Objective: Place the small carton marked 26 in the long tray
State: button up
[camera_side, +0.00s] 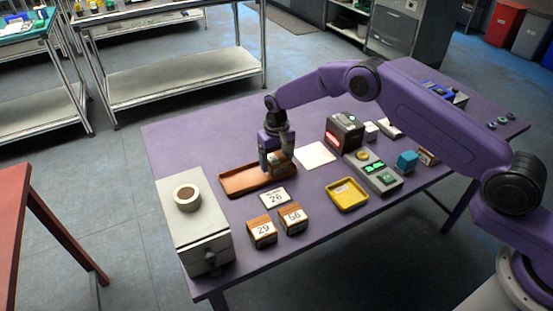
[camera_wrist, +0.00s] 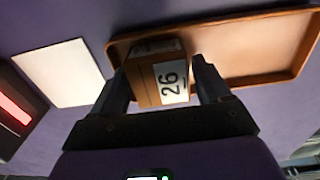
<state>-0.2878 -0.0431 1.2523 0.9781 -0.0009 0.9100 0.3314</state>
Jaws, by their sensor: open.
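The small carton marked 26 (camera_wrist: 158,80) is a brown box with a white label. It is between the two fingers of my gripper (camera_wrist: 163,68) in the wrist view, and the fingers are open with a gap showing on the right side. In the side view the carton (camera_side: 284,158) is partly hidden by my gripper (camera_side: 273,163). The long tray (camera_side: 234,183) is orange-brown with a raised rim. The carton is at the tray's right end in the side view. It also overlaps the tray (camera_wrist: 255,50) in the wrist view; I cannot tell whether it rests on the tray floor.
Two cartons, marked 29 (camera_side: 262,232) and 56 (camera_side: 292,218), stand in front, near a numbered white card (camera_side: 275,198). A yellow tray (camera_side: 346,195), a white sheet (camera_side: 316,155), a red-lit scanner (camera_side: 344,132) and a grey box (camera_side: 195,225) are around. The long tray's left part is empty.

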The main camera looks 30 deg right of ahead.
aim_at(276, 158)
notch_tip(276, 158, up, 12)
jog(key=shift+r, duration=0.2)
dwell(0.4)
